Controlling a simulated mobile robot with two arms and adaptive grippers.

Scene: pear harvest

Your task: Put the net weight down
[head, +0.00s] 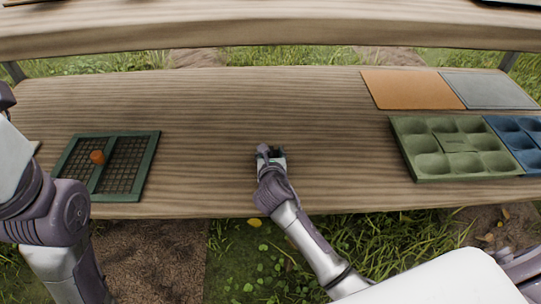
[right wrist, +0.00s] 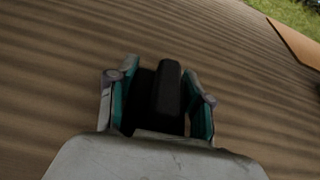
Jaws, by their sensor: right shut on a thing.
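My right gripper (head: 270,153) is over the middle of the wooden bench, near its front edge. In the right wrist view, its two fingers (right wrist: 160,100) are shut on a black block, the net weight (right wrist: 167,88). The weight is long and narrow and lies between the teal finger pads. In the head view it is mostly hidden by the gripper. I cannot tell whether it touches the bench top. My left arm shows at the left edge, but its gripper is not in view.
A green mesh frame (head: 156,146) with a small orange object (head: 97,156) lies at the left. An orange mat (head: 410,88) and a grey mat (head: 488,90) lie at the back right. Green (head: 397,150) and blue (head: 508,122) trays lie before them. Bare bench surrounds the right gripper.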

